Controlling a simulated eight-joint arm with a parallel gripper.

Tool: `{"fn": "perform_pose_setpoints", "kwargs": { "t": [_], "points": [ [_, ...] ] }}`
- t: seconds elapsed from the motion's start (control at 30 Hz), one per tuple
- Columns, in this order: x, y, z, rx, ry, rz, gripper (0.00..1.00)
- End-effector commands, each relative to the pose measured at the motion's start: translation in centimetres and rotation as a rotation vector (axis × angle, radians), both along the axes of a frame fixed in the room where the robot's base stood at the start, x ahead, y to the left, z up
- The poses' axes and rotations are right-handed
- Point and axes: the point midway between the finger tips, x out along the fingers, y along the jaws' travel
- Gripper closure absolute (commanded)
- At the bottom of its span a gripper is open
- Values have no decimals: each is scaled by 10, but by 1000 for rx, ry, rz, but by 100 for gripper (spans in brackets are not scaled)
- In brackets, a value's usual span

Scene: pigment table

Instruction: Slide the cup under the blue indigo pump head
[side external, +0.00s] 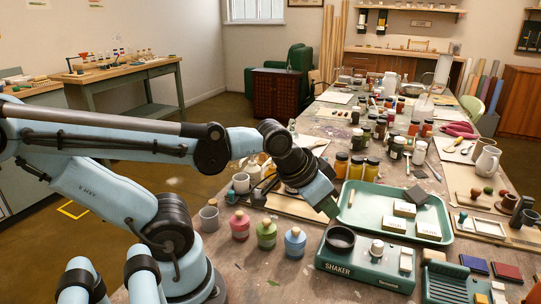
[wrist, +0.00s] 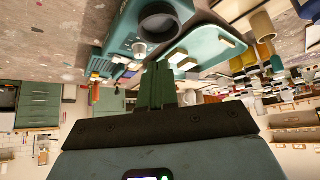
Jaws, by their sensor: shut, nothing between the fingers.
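A bottle with a blue body and a pinkish top (side external: 295,242) stands on the near table, right of a green one (side external: 266,233) and a red one (side external: 240,225). I cannot tell which cup is meant. My gripper (side external: 330,207) is shut and empty above the table, behind the dark cup; its green fingers also show in the wrist view (wrist: 157,66).
Several jars (side external: 357,167) stand beyond the tray. A slotted green rack (side external: 444,284) is at the right. Bare tabletop (side external: 262,268) lies in front of the bottles.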

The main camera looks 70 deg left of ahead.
Motion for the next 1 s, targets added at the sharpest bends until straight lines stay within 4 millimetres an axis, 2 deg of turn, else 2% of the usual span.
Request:
{"fn": "perform_pose_setpoints", "kwargs": {
  "t": [0.07,0.17,0.27,0.37,0.47,0.6,0.7,0.83,1.0],
  "points": [
    [0,0,0,0,0,0,98],
    [0,4,0,-5,7,25,83],
    [0,22,0,-28,38,141,70],
    [-5,56,0,-74,93,377,70],
    [-16,100,1,-127,147,701,70],
    [-43,158,4,-186,189,1178,70],
    [-66,191,7,-211,190,1484,70],
    [-90,219,10,-221,173,1776,70],
    [-106,232,11,-223,152,1945,70]
  ]
}}
